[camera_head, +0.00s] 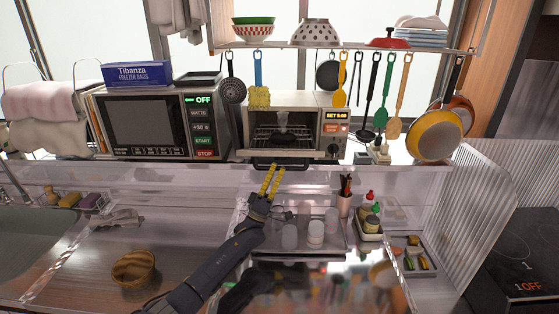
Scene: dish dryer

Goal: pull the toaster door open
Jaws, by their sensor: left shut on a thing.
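The toaster oven (332,137) stands on the ledge at the centre back, with its rack and dark interior showing through the front. Its door (275,154) looks tilted down toward me, though how far it is open is hard to judge. The dark door handle (298,163) runs along the lower front edge. My left gripper (273,170) reaches up from below, its yellow fingers at the handle and shut on it. The fingertips hide part of the handle. My right gripper is not in view.
A microwave (150,123) stands left of the toaster. Utensils hang from the shelf (350,46) above. A pen cup (345,200) and bottles (370,218) stand right of my arm. A wooden bowl (134,268) sits at lower left.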

